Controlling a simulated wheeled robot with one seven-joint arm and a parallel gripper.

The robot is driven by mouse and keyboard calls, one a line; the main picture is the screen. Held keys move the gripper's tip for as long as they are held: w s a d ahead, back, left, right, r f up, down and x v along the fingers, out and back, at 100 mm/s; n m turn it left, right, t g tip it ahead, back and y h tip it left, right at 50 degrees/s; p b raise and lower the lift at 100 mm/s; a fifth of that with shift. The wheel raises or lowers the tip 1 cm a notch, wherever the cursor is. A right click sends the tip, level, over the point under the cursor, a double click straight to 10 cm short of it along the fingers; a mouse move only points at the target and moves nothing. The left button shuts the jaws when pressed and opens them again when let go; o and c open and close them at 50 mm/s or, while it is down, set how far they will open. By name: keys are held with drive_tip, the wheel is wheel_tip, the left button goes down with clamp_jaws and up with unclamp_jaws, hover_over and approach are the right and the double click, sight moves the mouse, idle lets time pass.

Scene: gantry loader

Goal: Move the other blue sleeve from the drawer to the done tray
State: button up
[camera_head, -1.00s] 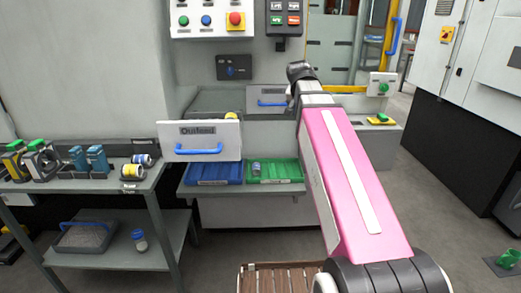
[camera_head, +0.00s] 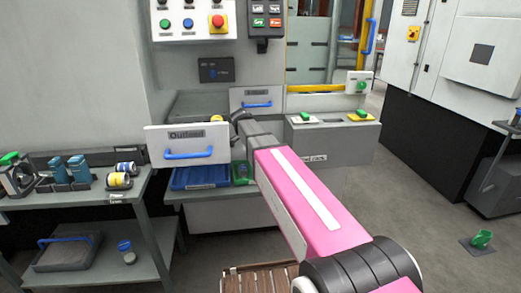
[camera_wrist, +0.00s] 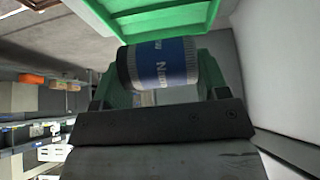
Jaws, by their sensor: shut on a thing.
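A blue sleeve (camera_wrist: 165,64) with dark ribbed ends and white lettering lies across my gripper (camera_wrist: 160,85) in the wrist view. My gripper is shut on it, with a green finger at each side. A green tray (camera_wrist: 150,20) shows just beyond the sleeve. In the head view the drawer (camera_head: 187,142), labelled Outfeed, stands open with a blue handle. My arm reaches beside its right end, and my gripper is hidden there. The green tray (camera_head: 243,174) sits below the drawer, partly covered by my arm. Something small and grey shows in it.
A blue tray (camera_head: 198,178) stands left of the green tray on the same shelf. A yellow part (camera_head: 216,118) shows behind the drawer front. A side table (camera_head: 80,193) at left holds several parts. The floor at right is mostly open.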

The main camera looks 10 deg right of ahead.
drive_tip(key=shift+f, duration=4.35)
drive_tip(key=o, duration=1.1)
drive_tip(key=shift+o, duration=0.2)
drive_tip(key=shift+r, duration=0.1)
drive_tip(key=r, duration=0.9)
drive_tip(key=shift+s+d+r, duration=0.1)
drive_tip(key=shift+s+r, duration=0.1)
drive_tip(key=shift+r, duration=0.05)
drive_tip(key=s+d+r+n+t+y, duration=0.2)
drive_tip(key=s+r+n, duration=0.1)
drive_tip(key=r+n, duration=0.4)
drive_tip(key=s+d+r+n+t+y, duration=0.1)
drive_tip(key=s+r+n+t, duration=0.2)
drive_tip(key=r, duration=1)
drive_tip(key=shift+d+n+t+y, duration=0.3)
drive_tip(key=shift+d+n+y, duration=0.1)
drive_tip(key=shift+n, duration=1.5)
